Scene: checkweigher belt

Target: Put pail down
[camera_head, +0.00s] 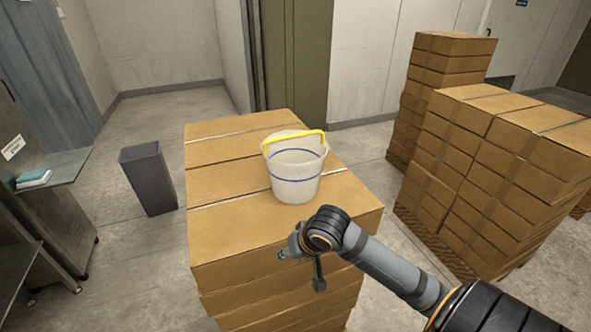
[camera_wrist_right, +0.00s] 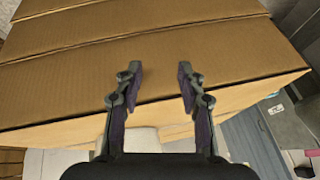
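The white pail (camera_head: 297,176) with a blue stripe and a raised yellow handle (camera_head: 293,138) stands upright on top of a stack of cardboard boxes (camera_head: 235,240). My right gripper (camera_head: 283,255) is at the near side of the stack, in front of and below the pail, apart from it. In the right wrist view my right gripper (camera_wrist_right: 160,82) is open with nothing between its fingers, facing the box tops (camera_wrist_right: 150,45). The pail does not show in the right wrist view. My left gripper is not in view.
Taller box stacks on pallets (camera_head: 490,170) stand at the right. A grey bin (camera_head: 148,178) stands on the floor left of the stack. A metal bench (camera_head: 50,172) is at the far left. The box top around the pail is clear.

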